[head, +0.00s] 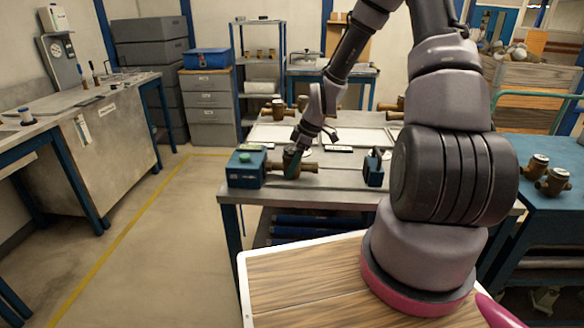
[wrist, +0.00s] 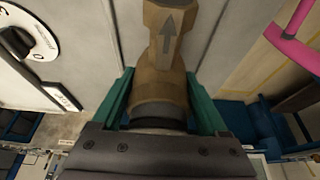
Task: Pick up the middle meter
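A brass meter (head: 308,167) lies on the front bench, between a blue clamp block with a green button (head: 245,170) and a smaller blue block (head: 374,170). My gripper (head: 291,162) reaches down over its left part and partly hides it. In the wrist view, the brass meter body (wrist: 165,55), with a grey arrow on it, runs between the green fingers of my gripper (wrist: 161,98). Both fingers lie close against its sides with no clear gap. I cannot tell whether it is lifted off the bench.
More brass meters (head: 273,109) stand behind on the bench among pale panels. Two brass meters (head: 546,175) stand on a blue table at right. A dial with numbers (wrist: 27,32) lies left of the meter in the wrist view. The floor at left is clear.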

